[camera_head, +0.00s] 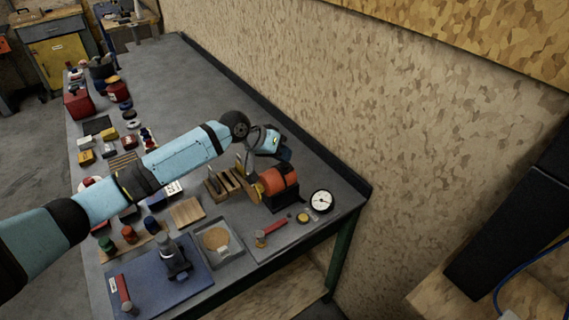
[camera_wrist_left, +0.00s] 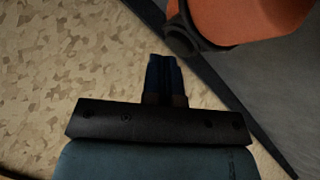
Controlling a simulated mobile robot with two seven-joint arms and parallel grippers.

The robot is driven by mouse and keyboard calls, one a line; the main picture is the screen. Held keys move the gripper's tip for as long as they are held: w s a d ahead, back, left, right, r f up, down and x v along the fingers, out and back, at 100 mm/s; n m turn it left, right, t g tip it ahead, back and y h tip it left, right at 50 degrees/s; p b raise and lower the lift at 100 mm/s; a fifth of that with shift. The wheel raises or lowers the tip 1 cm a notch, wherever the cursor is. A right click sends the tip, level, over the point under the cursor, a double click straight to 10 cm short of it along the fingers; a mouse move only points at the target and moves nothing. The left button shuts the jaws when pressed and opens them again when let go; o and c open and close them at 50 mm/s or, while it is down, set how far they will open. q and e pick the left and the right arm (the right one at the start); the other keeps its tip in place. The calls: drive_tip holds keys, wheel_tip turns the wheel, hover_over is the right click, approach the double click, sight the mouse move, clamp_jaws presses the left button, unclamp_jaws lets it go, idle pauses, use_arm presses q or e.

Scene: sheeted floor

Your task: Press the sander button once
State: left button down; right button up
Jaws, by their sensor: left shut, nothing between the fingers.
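The sander (camera_head: 278,180) looks like an orange and black machine near the back right of the bench. Its orange housing also shows at the upper right of the left wrist view (camera_wrist_left: 255,18), with a dark round part on its near end. I cannot make out the sander's button for certain. My left gripper (camera_head: 286,155) is just behind the sander, near the wall, with its fingertips hard to see. In the left wrist view its dark fingers (camera_wrist_left: 164,75) are closed together and empty, apart from the orange housing. My right gripper is not in view.
A round white gauge (camera_head: 322,201), a small yellow part (camera_head: 303,217) and a red-handled tool (camera_head: 272,231) lie in front of the sander. A grey tray (camera_head: 235,254) and blue mat (camera_head: 195,285) are nearer. The chipboard wall (camera_head: 290,75) is close behind.

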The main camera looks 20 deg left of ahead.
use_arm(q)
drive_tip(key=shift+f, duration=0.35)
idle(0.4)
drive_tip(key=shift+r, duration=0.1)
drive_tip(key=shift+r+p, duration=0.7)
drive_tip(key=shift+p, duration=0.25)
wheel_tip(320, 180, up, 4)
drive_tip(key=p, duration=0.4)
drive_tip(key=shift+r, duration=0.2)
drive_tip(key=shift+r+p, duration=0.4)
drive_tip(key=shift+p, duration=0.05)
drive_tip(key=shift+f, duration=0.1)
